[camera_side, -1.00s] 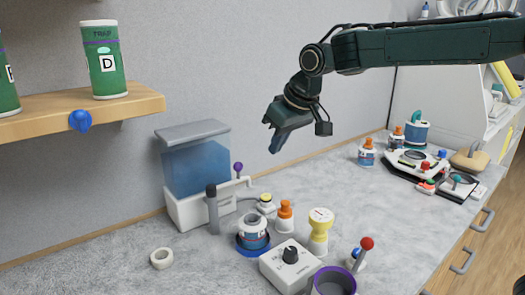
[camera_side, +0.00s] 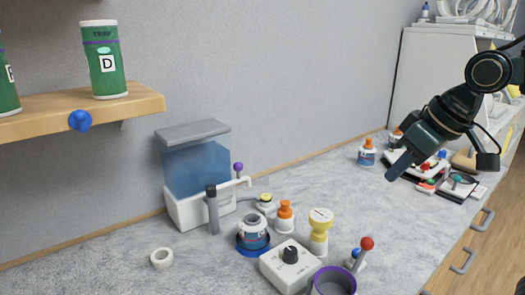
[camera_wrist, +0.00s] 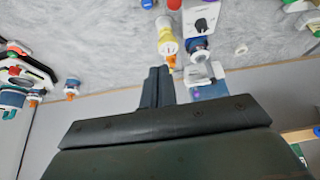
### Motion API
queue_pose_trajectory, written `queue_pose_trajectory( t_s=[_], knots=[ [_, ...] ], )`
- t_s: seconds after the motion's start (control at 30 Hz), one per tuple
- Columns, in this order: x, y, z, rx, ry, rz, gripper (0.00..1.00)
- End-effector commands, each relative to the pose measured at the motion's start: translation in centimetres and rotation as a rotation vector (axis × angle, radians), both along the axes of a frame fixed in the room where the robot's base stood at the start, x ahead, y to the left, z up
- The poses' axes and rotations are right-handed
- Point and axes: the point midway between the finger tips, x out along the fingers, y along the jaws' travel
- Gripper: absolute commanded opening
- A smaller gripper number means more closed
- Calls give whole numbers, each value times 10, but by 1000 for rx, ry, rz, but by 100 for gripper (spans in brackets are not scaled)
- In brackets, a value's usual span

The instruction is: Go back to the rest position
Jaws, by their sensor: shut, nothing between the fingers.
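My gripper (camera_side: 399,168) is in the air at the right of the side view, above the right part of the bench. Its fingers are shut with nothing between them and point down and to the left. In the wrist view the shut fingers (camera_wrist: 158,88) show at the middle, with bench items beyond them. The gripper appears clear of everything around it.
The bench (camera_side: 350,200) holds a blue water tank (camera_side: 197,168), a white dial box (camera_side: 285,268), a yellow-topped bottle (camera_side: 319,232) and an orange-capped bottle (camera_side: 367,153). A wooden shelf (camera_side: 140,103) with green canisters is at upper left.

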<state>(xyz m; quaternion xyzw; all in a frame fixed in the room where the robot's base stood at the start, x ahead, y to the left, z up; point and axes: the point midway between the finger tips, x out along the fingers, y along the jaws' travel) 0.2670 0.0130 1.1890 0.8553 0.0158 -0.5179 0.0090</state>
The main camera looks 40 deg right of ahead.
Motion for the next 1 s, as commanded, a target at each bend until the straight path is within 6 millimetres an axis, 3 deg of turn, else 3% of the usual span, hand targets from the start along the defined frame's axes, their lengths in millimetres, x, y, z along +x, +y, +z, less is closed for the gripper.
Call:
queue_pose_trajectory(
  t_s=[0.2, 0.4, 1.0],
  knots=[
    [-53, -9, -22, 0, -8, -21, 0],
    [-81, -12, -39, -1, -10, -32, 0],
    [-88, -13, -45, -1, -9, -37, 0]
  ],
)
